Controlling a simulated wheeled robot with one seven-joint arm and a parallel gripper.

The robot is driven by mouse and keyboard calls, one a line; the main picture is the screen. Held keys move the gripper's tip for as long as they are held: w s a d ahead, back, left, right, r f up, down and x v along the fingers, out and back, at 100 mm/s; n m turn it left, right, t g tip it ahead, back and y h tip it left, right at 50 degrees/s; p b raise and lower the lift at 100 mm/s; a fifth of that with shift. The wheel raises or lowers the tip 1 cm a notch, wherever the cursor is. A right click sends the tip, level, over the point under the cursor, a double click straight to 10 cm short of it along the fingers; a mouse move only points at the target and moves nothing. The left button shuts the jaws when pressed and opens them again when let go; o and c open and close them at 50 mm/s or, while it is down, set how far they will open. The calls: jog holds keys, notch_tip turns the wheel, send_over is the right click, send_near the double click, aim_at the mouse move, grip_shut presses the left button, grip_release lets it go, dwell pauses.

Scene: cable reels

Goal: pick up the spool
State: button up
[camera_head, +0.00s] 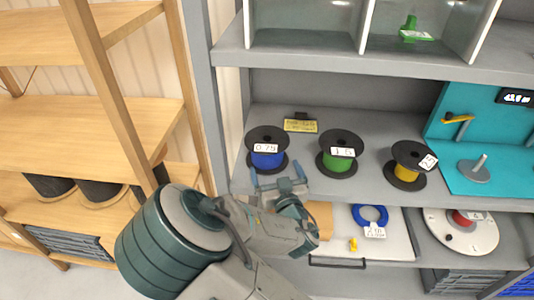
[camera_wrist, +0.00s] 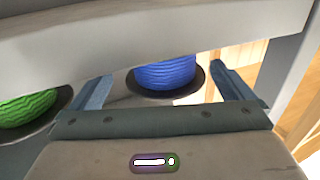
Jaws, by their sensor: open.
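Three spools with black flanges stand upright on the grey shelf. The blue spool (camera_head: 267,160), labelled 0.75, is at the left, the green spool (camera_head: 341,163) is in the middle and the yellow spool (camera_head: 407,172) is at the right. My gripper (camera_head: 276,174) is open and empty, just in front of the blue spool. In the wrist view, the blue spool (camera_wrist: 166,74) shows ahead between the fingers of my gripper (camera_wrist: 160,76), apart from them, with its top hidden by a pale bar. The green spool (camera_wrist: 24,108) shows at the left edge there.
The grey shelf (camera_head: 310,190) has an upper shelf (camera_head: 330,65) above the spools. A yellow tag (camera_head: 300,126) lies behind them. A teal panel (camera_head: 492,140) is at the right. Below are a white board (camera_head: 392,243) with a blue ring (camera_head: 370,213). A wooden rack (camera_head: 130,130) stands left.

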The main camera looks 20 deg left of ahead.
aim_at(271, 160)
jog(key=shift+w+a, duration=0.25)
jog(key=shift+w, duration=0.15)
jog(key=w+a+p, duration=0.1)
jog(key=w+a+r+p, duration=0.1)
jog(key=w, duration=0.1)
jog(key=shift+a, duration=0.25)
jog(key=shift+w+a+f, duration=0.15)
jog(key=shift+w+a, duration=0.2)
jog(key=shift+w, duration=0.3)
jog(key=c, duration=1.4)
jog(key=shift+o, duration=0.2)
jog(key=shift+r, duration=0.3)
jog(key=shift+r, duration=1.15)
jog(key=d+r+b, duration=0.2)
jog(key=d+r, duration=0.6)
jog(key=d, duration=0.3)
jog(key=shift+w+d, duration=0.25)
jog(key=shift+d, duration=0.15)
